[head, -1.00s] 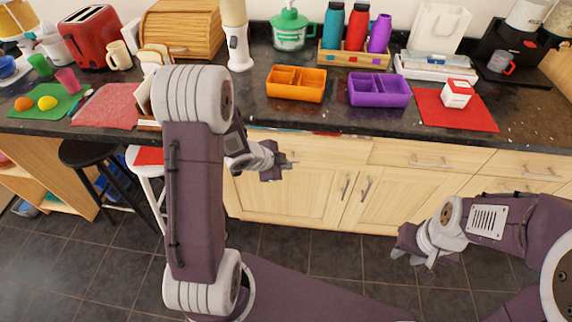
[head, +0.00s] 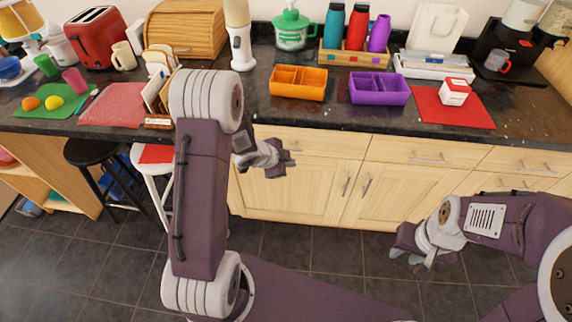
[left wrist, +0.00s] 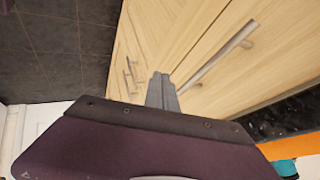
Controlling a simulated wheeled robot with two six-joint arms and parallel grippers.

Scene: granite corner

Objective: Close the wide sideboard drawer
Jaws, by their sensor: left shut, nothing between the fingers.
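The wide sideboard drawer (head: 325,144) is the pale wooden front under the dark counter, left of centre in the head view. Its front now sits close beneath the counter edge, with no open gap or contents showing. In the left wrist view its long bar handle (left wrist: 218,56) runs slantwise across the wooden front. My left gripper (head: 291,160) is shut and empty in front of the drawer; its closed fingers (left wrist: 161,88) point at the wood beside the handle. I cannot tell whether they touch it. My right gripper (head: 412,266) is open and empty, low before the cabinets.
Cabinet doors (head: 384,198) lie below, and another shut drawer (head: 430,153) is to the right. The counter holds an orange box (head: 299,94), a purple box (head: 379,101) and a red mat (head: 440,113). A white stool (head: 148,170) stands left. The floor before the cabinets is clear.

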